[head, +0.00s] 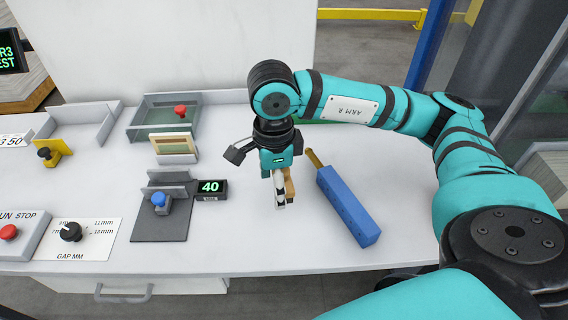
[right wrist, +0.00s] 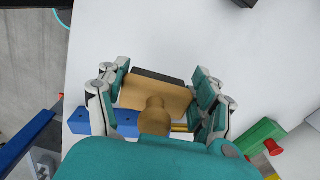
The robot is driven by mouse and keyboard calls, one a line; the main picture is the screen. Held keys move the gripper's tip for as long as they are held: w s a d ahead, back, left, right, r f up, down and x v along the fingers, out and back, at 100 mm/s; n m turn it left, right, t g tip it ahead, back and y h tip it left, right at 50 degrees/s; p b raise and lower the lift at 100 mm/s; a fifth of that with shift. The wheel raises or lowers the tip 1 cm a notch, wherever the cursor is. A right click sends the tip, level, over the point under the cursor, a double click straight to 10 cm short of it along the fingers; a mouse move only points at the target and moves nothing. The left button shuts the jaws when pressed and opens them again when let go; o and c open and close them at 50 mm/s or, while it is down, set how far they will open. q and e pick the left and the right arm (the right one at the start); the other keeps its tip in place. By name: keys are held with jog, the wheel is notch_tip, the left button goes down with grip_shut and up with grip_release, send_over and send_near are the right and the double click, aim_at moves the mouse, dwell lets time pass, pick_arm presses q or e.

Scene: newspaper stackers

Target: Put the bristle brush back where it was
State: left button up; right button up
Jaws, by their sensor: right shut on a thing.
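The bristle brush has a tan wooden block and handle with a dark bristle strip. It shows best in the right wrist view (right wrist: 157,98), and a small tan part of it shows in the head view (head: 290,188). My right gripper (head: 282,198) is shut on the brush, with its fingers on both sides of the wooden block in the right wrist view (right wrist: 160,88). It points down over the white table (head: 240,245), near its middle. Whether the brush touches the table I cannot tell. My left gripper is not in view.
A blue block (head: 346,208) with a brass tip lies just right of my gripper. Left stand a 40 display (head: 211,189), a grey fixture with a blue knob (head: 158,199), a cream-framed block (head: 175,145) and a tray with a red knob (head: 181,111). The front middle is clear.

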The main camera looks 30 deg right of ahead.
jog(key=shift+w+d+f+m, duration=0.1)
jog(key=shift+f+m, duration=0.2)
jog(key=shift+m, duration=0.3)
jog(key=shift+w+d, duration=0.1)
jog(key=shift+m, duration=0.3)
jog(key=w+d+p, duration=0.1)
jog(key=w+d, duration=0.2)
jog(key=w, duration=0.1)
jog(key=w+d+f+p, duration=0.1)
jog(key=w+d, duration=0.2)
jog(key=w, duration=0.1)
jog(key=w+d+p, duration=0.1)
jog(key=w+d, duration=0.1)
jog(key=w, duration=0.2)
jog(key=shift+w+d+f, duration=0.15)
jog(key=shift+w+d, duration=0.25)
jog(key=shift+d+f, duration=0.1)
jog(key=shift+f, duration=0.05)
notch_tip(320, 180, down, 3)
jog(key=shift+r+p, duration=0.1)
jog(key=shift+p, duration=0.7)
jog(key=shift+f, duration=0.3)
jog(key=shift+f, duration=0.1)
jog(key=o, duration=1.3)
jog(key=shift+c, duration=0.2)
